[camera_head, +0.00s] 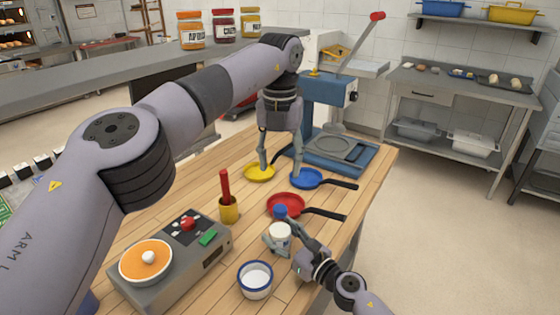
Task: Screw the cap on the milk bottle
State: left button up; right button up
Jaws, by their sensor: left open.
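The milk bottle (280,232) is small and white in the head view, near the front right edge of the wooden table. A blue cap (281,211) shows at its top; whether it is screwed down or only resting there I cannot tell. My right gripper (279,244) comes in from the lower right with its fingers around the bottle, hiding part of its body. My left gripper (281,172) points down, open and empty, with its fingertips over the yellow and blue pans, beyond the bottle and apart from it.
A red pan (286,203), yellow pan (259,172) and blue pan (306,179) lie beyond the bottle. A blue-rimmed white cup (255,279) stands in front. A grey scale-like device (161,289) and a yellow holder (228,211) are left. A blue press (327,103) stands behind.

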jog(key=shift+o, duration=1.3)
jog(key=shift+s+d, duration=0.1)
jog(key=v, duration=1.1)
jog(key=shift+s+d, duration=0.3)
